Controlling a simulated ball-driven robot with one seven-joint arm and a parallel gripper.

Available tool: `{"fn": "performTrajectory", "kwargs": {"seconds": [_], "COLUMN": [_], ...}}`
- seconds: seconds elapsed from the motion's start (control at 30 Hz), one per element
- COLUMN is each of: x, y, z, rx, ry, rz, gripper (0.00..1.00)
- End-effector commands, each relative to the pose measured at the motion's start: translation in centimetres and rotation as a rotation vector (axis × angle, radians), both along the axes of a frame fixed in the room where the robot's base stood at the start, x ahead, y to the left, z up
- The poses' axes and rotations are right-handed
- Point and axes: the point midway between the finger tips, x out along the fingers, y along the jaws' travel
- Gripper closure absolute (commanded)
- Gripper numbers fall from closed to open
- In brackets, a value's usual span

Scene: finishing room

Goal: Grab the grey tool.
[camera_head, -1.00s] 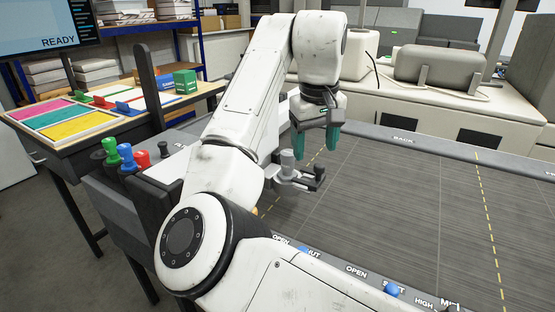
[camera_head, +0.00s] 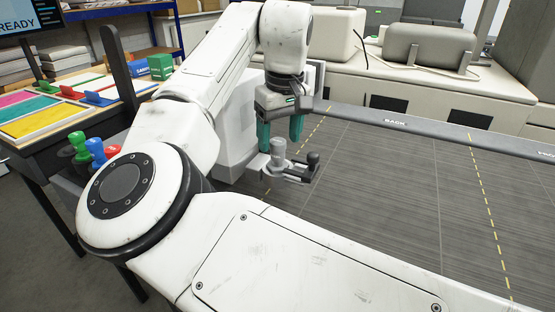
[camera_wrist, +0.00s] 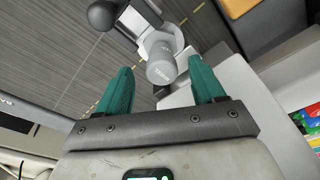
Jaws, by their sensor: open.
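The grey tool (camera_head: 278,150) has a light grey, cylinder-like handle and stands on a grey bracket at the left end of the work table. In the wrist view the grey tool (camera_wrist: 161,62) shows its rounded end, with small lettering too small to read, between the fingers. My gripper (camera_head: 280,146) has teal fingers, points down and is open over the handle. In the wrist view my gripper (camera_wrist: 161,66) has one finger on each side of the handle, with a gap to the left finger.
A black-knobbed lever (camera_head: 312,160) stands on the bracket just right of the tool. Green (camera_head: 78,148), blue (camera_head: 95,148) and red (camera_head: 112,153) handles stand at the left, partly behind my arm. The grey table top (camera_head: 390,200) is clear to the right.

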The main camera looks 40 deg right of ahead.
Motion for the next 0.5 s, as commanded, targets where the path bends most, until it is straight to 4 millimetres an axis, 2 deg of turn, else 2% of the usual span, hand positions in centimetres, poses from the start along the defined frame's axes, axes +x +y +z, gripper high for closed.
{"fn": "performTrajectory", "kwargs": {"seconds": [0.2,0.5], "x": [0.5,0.5], "y": [0.1,0.1], "z": [-2.9,-3.5], "rx": [0.0,-0.001], "ry": [0.0,-0.001], "rz": [0.0,0.0], "gripper": [0.32,0.32]}}
